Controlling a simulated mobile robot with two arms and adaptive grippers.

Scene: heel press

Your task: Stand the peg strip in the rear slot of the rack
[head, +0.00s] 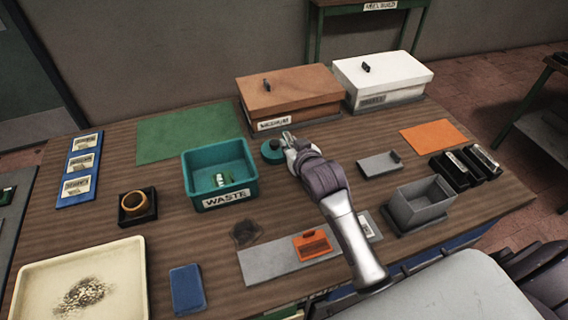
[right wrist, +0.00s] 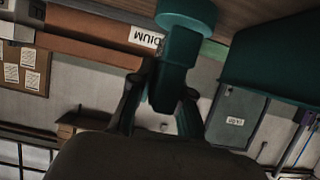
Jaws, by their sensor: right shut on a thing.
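My right gripper (head: 288,140) is over the table, between the waste bin and the brown box. In the right wrist view, the gripper (right wrist: 160,108) is shut on a teal piece with a round disc end (right wrist: 180,65). This teal piece also shows in the head view (head: 271,152), left of the fingers; I cannot tell whether it touches the table. I cannot identify the peg strip for certain. An orange slotted block (head: 312,245) sits on a grey plate (head: 268,263). Black holders (head: 450,174) stand at the right; I cannot tell which thing is the rack. My left gripper is out of view.
The teal waste bin (head: 189,172) holds a small green-and-white item. A brown lidded box (head: 290,92) and a white one (head: 384,75) stand behind. A grey open box (head: 420,207) and small tray (head: 380,164) are at right. The green mat (head: 185,130) is clear.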

